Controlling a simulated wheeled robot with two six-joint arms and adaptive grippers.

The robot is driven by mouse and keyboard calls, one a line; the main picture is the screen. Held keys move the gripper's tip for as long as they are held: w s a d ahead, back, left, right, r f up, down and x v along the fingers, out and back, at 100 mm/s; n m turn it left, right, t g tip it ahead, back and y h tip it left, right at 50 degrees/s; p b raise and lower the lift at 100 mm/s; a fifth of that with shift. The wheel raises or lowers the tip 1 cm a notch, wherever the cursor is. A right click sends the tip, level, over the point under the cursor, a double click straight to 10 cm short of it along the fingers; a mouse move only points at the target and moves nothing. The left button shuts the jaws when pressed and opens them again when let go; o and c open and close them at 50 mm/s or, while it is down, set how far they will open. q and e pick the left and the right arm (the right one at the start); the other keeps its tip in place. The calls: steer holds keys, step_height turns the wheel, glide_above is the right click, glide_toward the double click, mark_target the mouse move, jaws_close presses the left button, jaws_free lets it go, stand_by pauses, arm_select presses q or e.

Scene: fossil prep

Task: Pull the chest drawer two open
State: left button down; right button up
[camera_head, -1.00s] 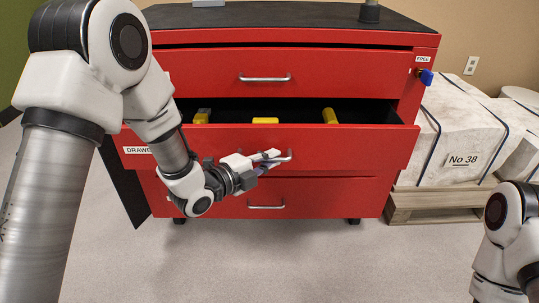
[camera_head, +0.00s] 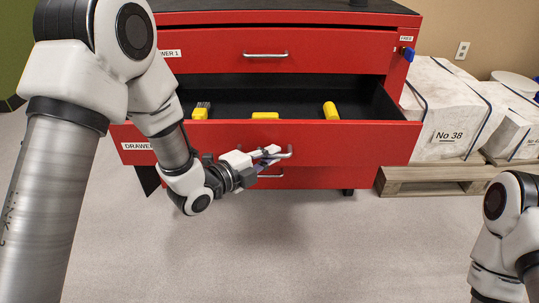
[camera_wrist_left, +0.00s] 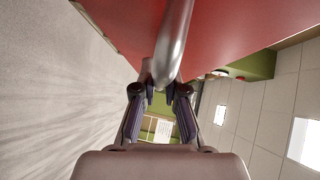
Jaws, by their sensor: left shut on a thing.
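The red chest (camera_head: 340,50) stands ahead with its second drawer (camera_head: 345,142) pulled well out. Yellow-handled items lie inside on the dark drawer floor. My left gripper (camera_head: 268,154) is shut on that drawer's silver handle (camera_head: 288,153). In the left wrist view the handle (camera_wrist_left: 175,40) runs between the fingers of my left gripper (camera_wrist_left: 160,92), beside the red drawer front. The top drawer (camera_head: 330,50) above is shut. The lower drawer front is mostly hidden behind the open one. My right arm shows at the lower right, but its gripper is out of view.
A blue key or lock piece (camera_head: 406,54) sticks out at the chest's upper right. Pale wrapped blocks, one marked No 38 (camera_head: 448,118), rest on a wooden pallet (camera_head: 430,181) at right. The floor in front is clear.

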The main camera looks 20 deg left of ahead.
arm_select(q)
steer(key=c, duration=1.2)
jaws_free()
steer(key=f+v, duration=0.1)
steer(key=v, duration=0.6)
steer(key=shift+s+r, duration=0.2)
steer(key=shift+r, duration=0.25)
